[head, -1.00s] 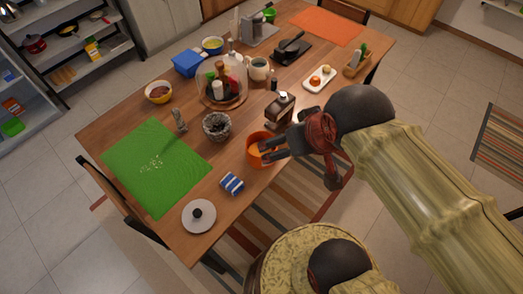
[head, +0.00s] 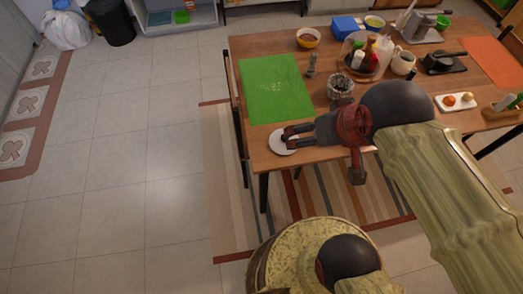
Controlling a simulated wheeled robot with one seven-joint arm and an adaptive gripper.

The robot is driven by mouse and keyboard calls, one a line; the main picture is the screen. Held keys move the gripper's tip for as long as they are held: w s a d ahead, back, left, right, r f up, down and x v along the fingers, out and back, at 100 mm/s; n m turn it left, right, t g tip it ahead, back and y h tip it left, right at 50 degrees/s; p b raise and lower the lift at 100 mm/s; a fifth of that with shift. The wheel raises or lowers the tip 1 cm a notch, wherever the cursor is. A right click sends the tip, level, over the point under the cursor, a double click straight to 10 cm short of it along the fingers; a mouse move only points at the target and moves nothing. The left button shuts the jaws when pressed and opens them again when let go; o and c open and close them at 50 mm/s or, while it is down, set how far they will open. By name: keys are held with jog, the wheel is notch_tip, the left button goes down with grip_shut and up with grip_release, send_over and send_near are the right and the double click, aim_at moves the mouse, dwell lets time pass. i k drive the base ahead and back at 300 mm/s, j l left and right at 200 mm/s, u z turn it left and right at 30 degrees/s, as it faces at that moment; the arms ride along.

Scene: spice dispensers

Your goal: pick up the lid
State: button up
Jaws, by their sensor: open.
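The lid (head: 278,146) is a white disc at the front left corner of the table. My gripper (head: 287,136) is over the lid, with its open fingers pointing left. The fingers cover part of the disc, and I cannot make out the knob from here. Whether the fingers touch the lid or sit just above it cannot be told.
A green mat (head: 274,87) lies behind the lid on the wooden table (head: 317,155). A pepper grinder (head: 311,65) and a dark-filled glass bowl (head: 340,84) stand further right. My arm hides part of the table. Floor to the left is clear.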

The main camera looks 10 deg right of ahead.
aim_at(277, 141)
jog(key=k+j, duration=0.2)
jog(key=j, duration=0.15)
jog(key=k+j, duration=0.2)
jog(key=j, duration=0.15)
jog(key=k+j, duration=0.2)
jog(key=j, duration=0.15)
jog(key=j+z, duration=0.05)
